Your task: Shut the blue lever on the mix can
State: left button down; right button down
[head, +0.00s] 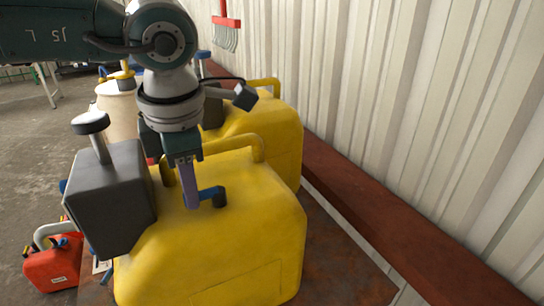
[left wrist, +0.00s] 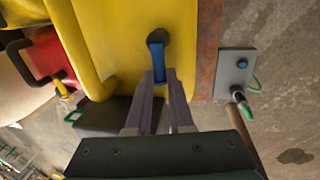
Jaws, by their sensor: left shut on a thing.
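A large yellow can (head: 215,250) with a moulded handle stands in the front middle of the head view. It fills the upper part of the left wrist view (left wrist: 125,35). A blue lever (head: 209,194) sits on a dark round fitting on the can. My left gripper (head: 190,199) reaches down to the can and is shut on the lever, and its two narrow fingers meet at the lever's end (left wrist: 157,60) in the left wrist view. The fingers hide part of the lever. I cannot tell by any label which can is the mix can. My right gripper is not in view.
A dark grey box (head: 112,200) with a capped post stands close left of my gripper. A second yellow can (head: 270,127) is behind. A small red can (head: 52,268) is at lower left. A corrugated wall (head: 430,110) and rust-red beam (head: 350,190) bound the right.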

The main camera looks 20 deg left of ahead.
pick_arm(q)
jog(key=c, duration=0.8)
grip_release()
jog(key=r+b, duration=0.1)
jog(key=r, duration=0.2)
jog(key=d+r+b, duration=0.1)
jog(key=r, duration=0.2)
jog(key=s+r+b, duration=0.1)
jog(key=r, duration=0.2)
jog(key=shift+s+d+r, duration=0.1)
jog(key=shift+d+r, duration=0.15)
jog(key=shift+r, duration=0.15)
